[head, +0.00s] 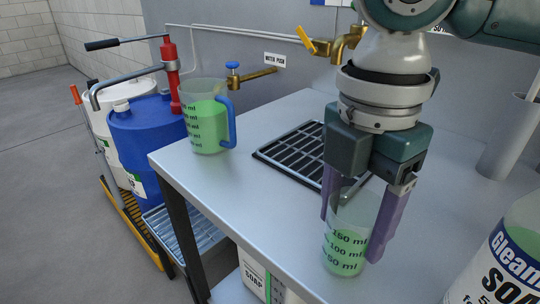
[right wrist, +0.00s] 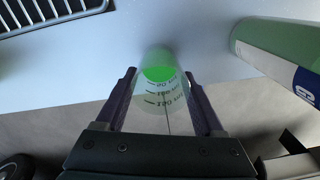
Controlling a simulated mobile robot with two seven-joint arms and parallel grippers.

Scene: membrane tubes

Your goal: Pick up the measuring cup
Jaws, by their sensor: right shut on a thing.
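A clear measuring cup (head: 346,246) with green liquid and black ml marks stands upright near the front edge of the grey table. My right gripper (head: 362,235) comes down on it from above, with one purple finger on each side, and is shut on it. In the right wrist view the cup (right wrist: 162,95) sits between the two fingers (right wrist: 163,100). A larger measuring jug (head: 206,125) with a blue handle and green liquid stands at the table's left corner. My left gripper is not in view.
A black drain grate (head: 300,150) lies behind the cup. A soap bottle (head: 505,265) stands at the right, also seen in the right wrist view (right wrist: 275,50). A grey cylinder (head: 508,140) is at the back right. A blue drum (head: 148,132) stands left of the table (head: 235,190).

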